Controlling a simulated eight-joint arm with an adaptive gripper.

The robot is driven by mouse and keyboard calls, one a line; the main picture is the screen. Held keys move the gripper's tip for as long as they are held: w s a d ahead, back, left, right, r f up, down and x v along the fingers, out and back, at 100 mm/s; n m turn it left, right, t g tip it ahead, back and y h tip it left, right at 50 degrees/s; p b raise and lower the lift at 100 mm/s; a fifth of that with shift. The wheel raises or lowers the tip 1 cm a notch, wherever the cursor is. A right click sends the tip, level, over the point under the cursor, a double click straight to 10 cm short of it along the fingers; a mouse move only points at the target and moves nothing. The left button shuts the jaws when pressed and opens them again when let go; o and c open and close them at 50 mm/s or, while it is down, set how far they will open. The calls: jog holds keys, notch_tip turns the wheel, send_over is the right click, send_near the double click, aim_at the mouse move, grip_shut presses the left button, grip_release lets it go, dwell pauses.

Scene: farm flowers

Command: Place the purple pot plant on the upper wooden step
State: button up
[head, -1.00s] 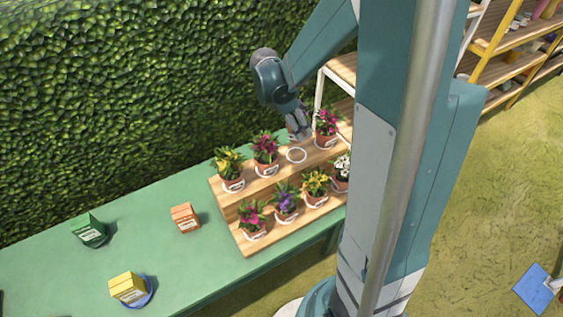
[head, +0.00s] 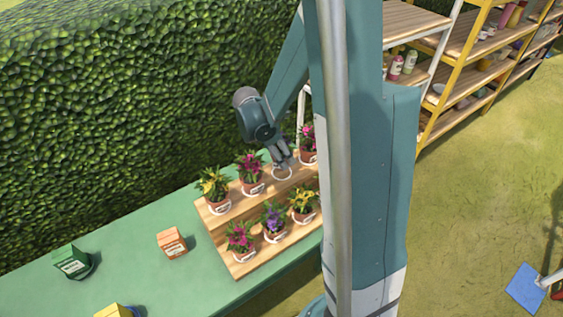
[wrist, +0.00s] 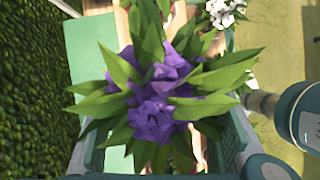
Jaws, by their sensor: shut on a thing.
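My gripper (wrist: 165,150) is shut on a purple pot plant (wrist: 160,100), whose purple flowers and long green leaves fill the middle of the wrist view and hide its pot. Another purple plant (head: 273,217) stands on the lower step.
On the upper step, a yellow plant (head: 213,185) and a magenta plant (head: 249,168) stand left of the ring, and another magenta plant (head: 308,142) stands right. More plants fill the lower step. A hedge (head: 120,110) rises behind. The green table (head: 190,280) carries several boxes.

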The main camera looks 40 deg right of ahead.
jog(key=shift+f, duration=0.15)
jog(key=shift+f, duration=1.95)
jog(key=shift+f, duration=0.15)
jog(key=o, duration=1.1)
jog(key=shift+v, duration=6.15)
jog(key=shift+d, duration=0.15)
jog(key=shift+s+r, duration=0.1)
jog(key=shift+r, duration=0.1)
